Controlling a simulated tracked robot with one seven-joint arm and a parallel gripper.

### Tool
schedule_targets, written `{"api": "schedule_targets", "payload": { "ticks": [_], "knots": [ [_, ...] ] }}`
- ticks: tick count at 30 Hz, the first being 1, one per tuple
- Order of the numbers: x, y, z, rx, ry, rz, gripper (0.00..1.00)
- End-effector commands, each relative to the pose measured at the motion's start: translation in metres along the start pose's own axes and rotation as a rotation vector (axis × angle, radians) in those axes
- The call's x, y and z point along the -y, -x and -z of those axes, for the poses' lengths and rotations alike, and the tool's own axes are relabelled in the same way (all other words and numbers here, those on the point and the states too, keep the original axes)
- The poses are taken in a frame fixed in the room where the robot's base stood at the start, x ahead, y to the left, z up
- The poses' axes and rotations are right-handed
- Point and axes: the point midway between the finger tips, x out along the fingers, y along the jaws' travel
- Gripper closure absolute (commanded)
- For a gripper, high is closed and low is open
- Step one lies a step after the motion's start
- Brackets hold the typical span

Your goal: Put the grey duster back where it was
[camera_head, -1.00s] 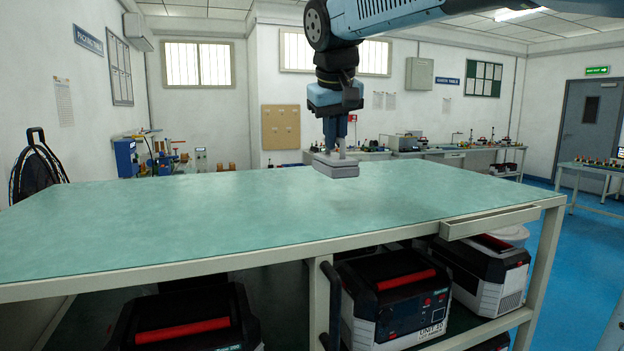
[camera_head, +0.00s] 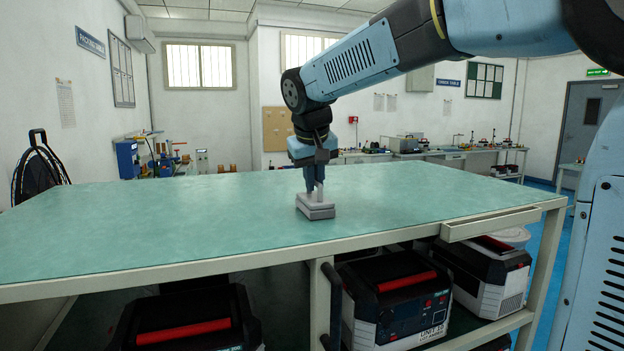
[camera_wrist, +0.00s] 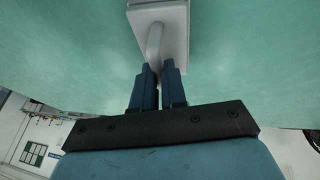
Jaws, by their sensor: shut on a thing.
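The grey duster (camera_head: 316,208) is a flat block with an upright handle on top. It is at the middle of the green-topped bench (camera_head: 180,222), low at the surface; whether it touches the top I cannot tell. My gripper (camera_head: 317,184) is above it, pointing down, with its fingers shut on the handle. In the wrist view the duster (camera_wrist: 172,30) shows at the top of the picture, its handle between the two blue fingertips (camera_wrist: 159,75). The rest of the bench top around it is bare.
Under the bench stand black-and-white units with red handles (camera_head: 405,281). A shallow drawer (camera_head: 490,222) hangs at the bench's front right edge. A far bench with equipment (camera_head: 410,146) lines the back wall. The bench top is otherwise clear.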

Motion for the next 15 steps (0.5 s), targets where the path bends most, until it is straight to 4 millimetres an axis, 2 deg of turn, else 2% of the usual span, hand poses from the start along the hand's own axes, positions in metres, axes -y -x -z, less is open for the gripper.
{"api": "schedule_targets", "payload": {
  "ticks": [7, 8, 15],
  "knots": [
    [-0.0001, -0.0007, -0.0003, 0.000, 0.000, 0.000, 1.00],
    [-0.0001, -0.0008, -0.0003, 0.000, 0.000, 0.000, 0.86],
    [-0.0003, -0.0006, -0.0002, 0.000, 0.000, 0.000, 0.63]
  ]
}}
